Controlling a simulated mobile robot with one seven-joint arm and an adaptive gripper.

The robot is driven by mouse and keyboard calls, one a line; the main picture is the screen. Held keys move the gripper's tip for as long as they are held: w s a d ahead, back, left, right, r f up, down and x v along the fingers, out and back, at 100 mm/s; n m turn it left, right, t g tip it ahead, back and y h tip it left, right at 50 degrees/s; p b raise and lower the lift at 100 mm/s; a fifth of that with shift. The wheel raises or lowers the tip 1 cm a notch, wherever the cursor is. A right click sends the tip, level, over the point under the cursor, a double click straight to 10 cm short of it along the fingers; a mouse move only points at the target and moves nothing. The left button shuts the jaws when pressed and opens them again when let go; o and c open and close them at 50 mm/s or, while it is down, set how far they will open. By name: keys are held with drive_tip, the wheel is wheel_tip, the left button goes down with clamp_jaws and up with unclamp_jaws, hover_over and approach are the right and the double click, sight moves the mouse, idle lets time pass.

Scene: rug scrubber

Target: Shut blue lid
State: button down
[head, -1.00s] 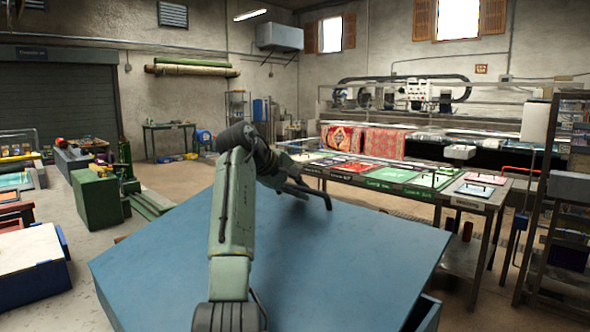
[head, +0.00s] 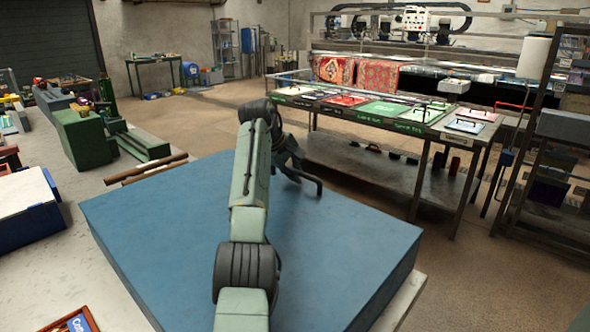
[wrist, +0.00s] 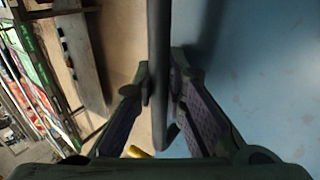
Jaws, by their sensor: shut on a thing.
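The blue lid (head: 340,260) is a large flat blue panel in the lower middle of the head view. It lies about level, with a blue side face below its right edge. I see no clear gap there; its near part is cut off by the frame. A dark handle bar (head: 321,188) stands out at its far side. My gripper (head: 298,176) is at that handle, just above the lid surface. In the wrist view my gripper (wrist: 165,92) has its two fingers closed on the dark handle bar (wrist: 158,40), with the blue lid (wrist: 265,80) to the right.
A long table with coloured panels (head: 385,110) stands beyond the lid. A dark shelf rack (head: 560,150) is at the right. Green machinery (head: 85,138) and a white-topped blue box (head: 30,215) are at the left. Open floor (head: 190,120) lies behind.

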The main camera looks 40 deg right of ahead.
drive_tip(key=shift+a+f, duration=0.1)
drive_tip(key=shift+f, duration=0.25)
drive_tip(key=c, duration=1.6)
unclamp_jaws()
drive_tip(key=v, duration=1.2)
drive_tip(key=shift+r, duration=0.15)
drive_tip(key=shift+s, duration=0.15)
